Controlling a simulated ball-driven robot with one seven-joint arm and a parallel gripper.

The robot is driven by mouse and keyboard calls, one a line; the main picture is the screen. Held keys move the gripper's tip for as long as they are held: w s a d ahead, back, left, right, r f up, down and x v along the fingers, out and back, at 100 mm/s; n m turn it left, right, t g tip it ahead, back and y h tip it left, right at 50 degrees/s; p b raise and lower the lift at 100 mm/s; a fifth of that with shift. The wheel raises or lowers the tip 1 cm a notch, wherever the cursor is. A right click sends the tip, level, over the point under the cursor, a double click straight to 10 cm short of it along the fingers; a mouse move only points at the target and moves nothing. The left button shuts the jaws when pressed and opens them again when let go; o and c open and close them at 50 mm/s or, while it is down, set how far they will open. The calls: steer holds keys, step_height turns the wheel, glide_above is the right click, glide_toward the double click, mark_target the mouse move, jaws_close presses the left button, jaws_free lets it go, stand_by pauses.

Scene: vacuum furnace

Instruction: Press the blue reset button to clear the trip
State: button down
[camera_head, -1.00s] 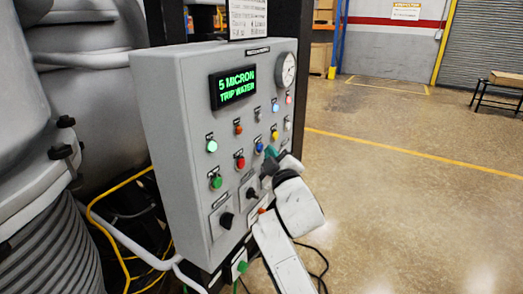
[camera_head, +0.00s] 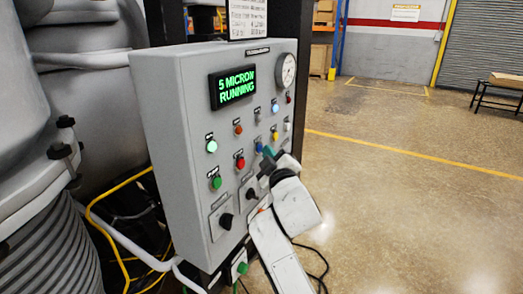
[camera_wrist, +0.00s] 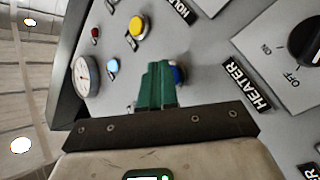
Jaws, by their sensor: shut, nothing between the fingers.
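The blue reset button (camera_head: 260,148) is on the grey control panel (camera_head: 185,140), in the row with the red button. In the wrist view the blue button (camera_wrist: 178,74) shows partly behind my green fingertips. My gripper (camera_head: 270,153) is shut and empty, its fingertips at the blue button; it also shows in the wrist view (camera_wrist: 157,85). Whether the tips touch the button cannot be told, as they hide part of it. The panel display (camera_head: 233,87) reads "5 MICRON RUNNING" in green.
Near the blue button are a yellow button (camera_wrist: 138,26), a red button (camera_head: 240,162), a green button (camera_head: 216,182) and the heater switch (camera_wrist: 305,45). A gauge (camera_head: 286,70) is at the panel's upper right. Open floor (camera_head: 400,200) lies to the right.

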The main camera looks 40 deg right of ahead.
steer(key=shift+s, duration=0.1)
stand_by(0.3)
steer(key=shift+s+d+p, duration=0.25)
steer(key=shift+s+p, duration=0.35)
steer(key=s+p, duration=0.1)
steer(key=s+d+p, duration=0.1)
steer(key=s, duration=0.1)
steer(key=s+p, duration=0.1)
steer(key=shift+s+d+p, duration=0.35)
stand_by(0.7)
